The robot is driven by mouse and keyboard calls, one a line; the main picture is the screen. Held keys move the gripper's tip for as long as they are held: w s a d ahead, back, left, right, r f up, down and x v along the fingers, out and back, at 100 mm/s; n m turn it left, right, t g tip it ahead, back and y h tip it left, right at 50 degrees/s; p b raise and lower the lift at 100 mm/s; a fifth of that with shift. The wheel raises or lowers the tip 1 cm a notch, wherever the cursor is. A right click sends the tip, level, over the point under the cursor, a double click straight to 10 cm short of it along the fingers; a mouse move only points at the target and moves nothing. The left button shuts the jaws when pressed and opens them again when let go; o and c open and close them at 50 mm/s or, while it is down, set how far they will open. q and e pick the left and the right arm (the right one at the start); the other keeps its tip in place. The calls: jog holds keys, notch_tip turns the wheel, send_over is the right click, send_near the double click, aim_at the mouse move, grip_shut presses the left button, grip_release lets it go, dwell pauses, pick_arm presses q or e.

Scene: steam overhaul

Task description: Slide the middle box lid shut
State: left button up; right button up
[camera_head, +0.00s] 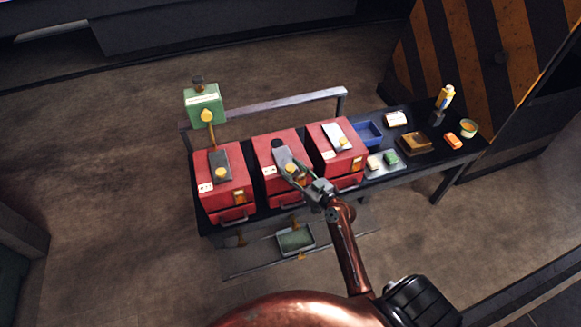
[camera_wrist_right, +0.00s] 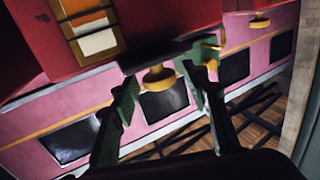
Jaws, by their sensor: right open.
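The middle red box (camera_head: 268,187) stands on the dark table between two similar red boxes. Its grey lid (camera_head: 282,156) lies on top, with a dark patch, seemingly an opening, at its far end. My right gripper (camera_head: 298,175) is over the near part of this box and hides part of the lid. In the right wrist view, its green fingers (camera_wrist_right: 157,74) are apart, one on either side of a yellow knob (camera_wrist_right: 159,79). I cannot tell whether they touch it. My left gripper is not in view.
The left box (camera_head: 208,176) and right box (camera_head: 325,151) flank it closely. A green container (camera_head: 204,107) rises behind the left box. A blue tray (camera_head: 368,134) and small items lie on the table's right. A grey rail (camera_head: 285,103) runs behind the boxes.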

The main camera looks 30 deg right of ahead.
jog(key=shift+w, duration=0.3)
jog(key=shift+a, duration=0.1)
jog(key=shift+c, duration=0.6)
grip_shut()
